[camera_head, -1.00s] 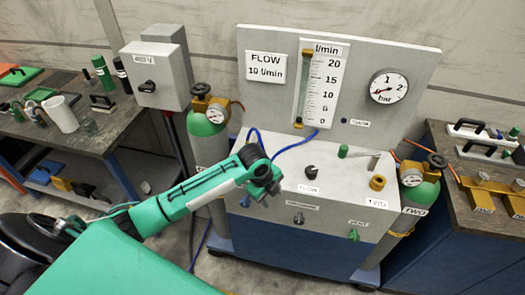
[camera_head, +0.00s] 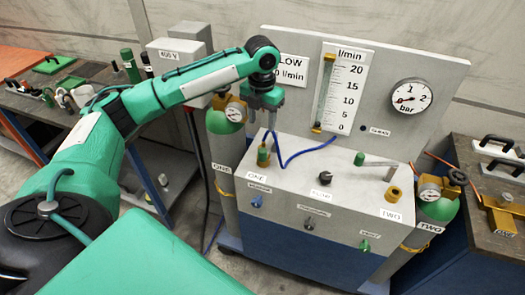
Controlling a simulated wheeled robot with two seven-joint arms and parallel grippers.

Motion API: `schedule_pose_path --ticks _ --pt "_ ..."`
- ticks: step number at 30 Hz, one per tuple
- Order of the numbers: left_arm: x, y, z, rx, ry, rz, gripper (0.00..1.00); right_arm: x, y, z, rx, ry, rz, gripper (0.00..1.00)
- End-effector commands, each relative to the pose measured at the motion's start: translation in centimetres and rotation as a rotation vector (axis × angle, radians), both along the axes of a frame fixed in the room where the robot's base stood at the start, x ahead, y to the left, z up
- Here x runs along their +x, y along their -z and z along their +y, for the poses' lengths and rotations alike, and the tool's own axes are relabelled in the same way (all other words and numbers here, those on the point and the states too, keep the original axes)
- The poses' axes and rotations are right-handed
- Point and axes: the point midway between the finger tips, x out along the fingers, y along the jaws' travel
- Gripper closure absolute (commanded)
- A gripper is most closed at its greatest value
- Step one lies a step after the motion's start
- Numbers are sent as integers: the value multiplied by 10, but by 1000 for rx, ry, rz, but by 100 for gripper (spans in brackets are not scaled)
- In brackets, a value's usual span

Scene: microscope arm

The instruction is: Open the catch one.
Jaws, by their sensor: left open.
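A small brass-coloured fitting with a green top (camera_head: 263,155) stands on the left of the console's top, behind a label reading ONE (camera_head: 257,177). I cannot tell whether its catch is open or shut. My left gripper (camera_head: 268,122) points down just above this fitting, open, with its fingers close to the top; contact is unclear. The matching brass-coloured fitting (camera_head: 391,194) stands at the right, by the TWO label (camera_head: 390,215). My right gripper is not in view.
The grey console (camera_head: 310,205) has a dark knob (camera_head: 325,177) and a green cap (camera_head: 359,158) on top. A blue hose (camera_head: 300,155) loops behind my gripper. The gauge panel (camera_head: 375,65) rises behind. Gas cylinders (camera_head: 223,150) flank the console.

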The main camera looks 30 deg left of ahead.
Motion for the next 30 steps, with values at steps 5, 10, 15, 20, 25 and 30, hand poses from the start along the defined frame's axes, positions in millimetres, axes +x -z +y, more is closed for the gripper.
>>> schedule_pose_path --ticks 5,10,15,20,25,30 --pt "-1 27 0 1 -1 5 51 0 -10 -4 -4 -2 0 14" --pt "-1 63 0 1 -3 4 51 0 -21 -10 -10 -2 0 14" --pt "-1 98 -1 1 -2 4 51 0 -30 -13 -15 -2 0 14" --pt "-1 120 -1 1 -3 2 51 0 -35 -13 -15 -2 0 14" --pt "0 131 -1 0 -2 -1 51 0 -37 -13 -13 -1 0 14" --pt "0 133 -1 0 -2 -1 51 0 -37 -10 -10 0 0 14"
